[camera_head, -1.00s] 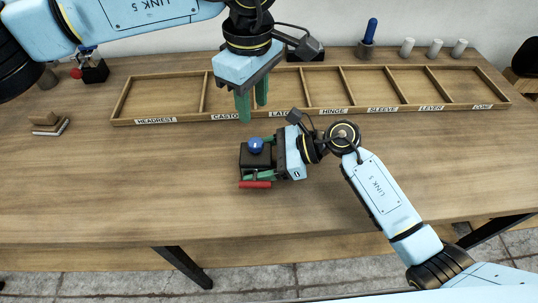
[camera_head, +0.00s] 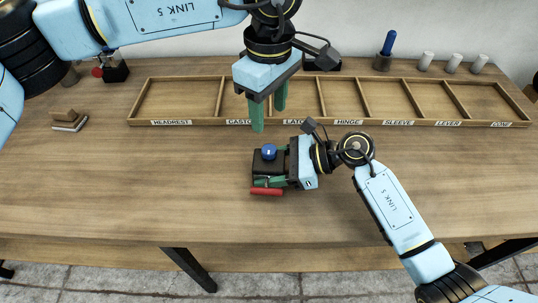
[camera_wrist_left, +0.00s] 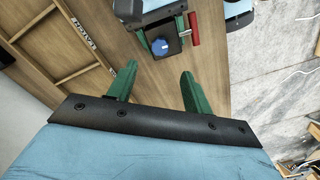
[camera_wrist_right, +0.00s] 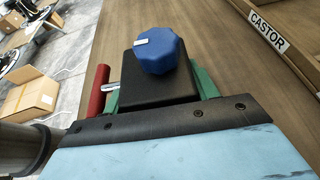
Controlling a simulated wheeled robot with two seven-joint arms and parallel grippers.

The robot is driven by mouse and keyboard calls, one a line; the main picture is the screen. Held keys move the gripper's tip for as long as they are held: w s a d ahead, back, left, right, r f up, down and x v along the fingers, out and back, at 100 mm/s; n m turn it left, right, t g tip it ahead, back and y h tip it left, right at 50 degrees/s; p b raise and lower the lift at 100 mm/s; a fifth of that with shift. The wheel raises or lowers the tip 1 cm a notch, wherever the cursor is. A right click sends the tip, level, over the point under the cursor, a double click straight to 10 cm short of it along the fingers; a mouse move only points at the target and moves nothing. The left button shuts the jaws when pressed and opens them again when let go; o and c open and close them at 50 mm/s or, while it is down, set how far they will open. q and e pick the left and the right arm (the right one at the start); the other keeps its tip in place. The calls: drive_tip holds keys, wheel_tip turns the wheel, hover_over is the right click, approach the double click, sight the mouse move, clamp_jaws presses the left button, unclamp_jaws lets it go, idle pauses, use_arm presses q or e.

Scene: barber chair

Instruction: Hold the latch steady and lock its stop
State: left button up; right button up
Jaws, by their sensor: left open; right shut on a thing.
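The latch is a black block (camera_head: 267,163) with a blue knob (camera_head: 268,152) on top and a red-handled lever (camera_head: 266,192) along its near side. It sits on the table. My right gripper (camera_head: 272,170) is shut on the block from the right, with green fingers at its sides. The right wrist view shows the block (camera_wrist_right: 158,82), the faceted blue knob (camera_wrist_right: 158,50) with a pale mark, and the red handle (camera_wrist_right: 98,90). My left gripper (camera_head: 269,115) is open and empty, pointing down above and behind the latch. The left wrist view shows the knob (camera_wrist_left: 160,47) beyond its fingers.
A divided wooden tray (camera_head: 150,122) with labelled compartments spans the back of the table. A blue-handled tool (camera_head: 386,50) and several white cylinders (camera_head: 452,63) stand behind it. Small blocks (camera_head: 70,120) lie at the left. The table front is clear.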

sight(269, 149)
use_arm(q)
wheel_tip(269, 149, down, 10)
drive_tip(key=n, duration=1.8)
drive_tip(key=shift+n, duration=0.4)
drive_tip(key=shift+r, duration=0.1)
drive_tip(key=c, duration=1)
